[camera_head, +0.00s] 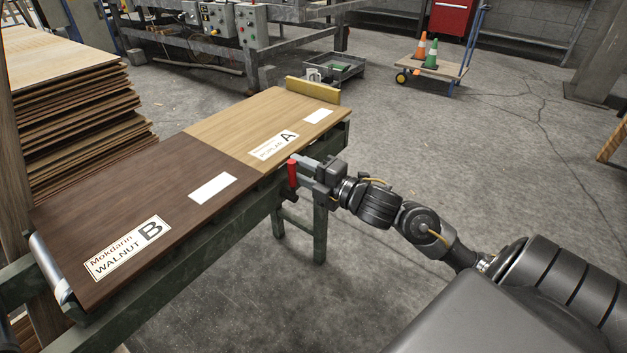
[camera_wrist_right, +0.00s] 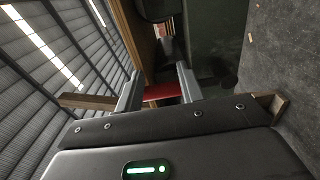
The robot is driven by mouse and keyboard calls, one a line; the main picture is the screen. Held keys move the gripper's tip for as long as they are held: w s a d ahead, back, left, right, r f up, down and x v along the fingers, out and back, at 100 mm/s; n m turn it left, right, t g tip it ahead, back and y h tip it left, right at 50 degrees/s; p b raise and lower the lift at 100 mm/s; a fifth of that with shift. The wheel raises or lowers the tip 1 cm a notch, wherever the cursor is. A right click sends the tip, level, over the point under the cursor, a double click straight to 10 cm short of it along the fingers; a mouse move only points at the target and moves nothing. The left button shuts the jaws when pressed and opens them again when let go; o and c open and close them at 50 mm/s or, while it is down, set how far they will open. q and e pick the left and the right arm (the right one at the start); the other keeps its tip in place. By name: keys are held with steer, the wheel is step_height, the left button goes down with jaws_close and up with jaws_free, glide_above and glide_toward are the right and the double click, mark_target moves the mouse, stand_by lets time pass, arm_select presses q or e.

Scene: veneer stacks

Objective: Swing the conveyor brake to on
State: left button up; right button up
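The conveyor brake shows as a red upright lever (camera_head: 292,173) at the right side of the conveyor (camera_head: 241,222), just below the pale panel. My right gripper (camera_head: 304,172) is at this lever, its fingers apart. In the right wrist view the red lever (camera_wrist_right: 160,91) shows across the gap between the two fingers of my right gripper (camera_wrist_right: 158,84). The fingers hide its ends, and I cannot tell whether they touch it. My left gripper is out of view.
A dark walnut panel marked B (camera_head: 150,215) and a pale panel marked A (camera_head: 240,125) lie on the conveyor, with a yellow stop (camera_head: 312,90) at its far end. A veneer stack (camera_head: 80,120) stands left. Floor right of the conveyor is largely clear.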

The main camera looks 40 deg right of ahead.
steer(key=v, duration=0.7)
steer(key=shift+w, duration=0.1)
stand_by(0.5)
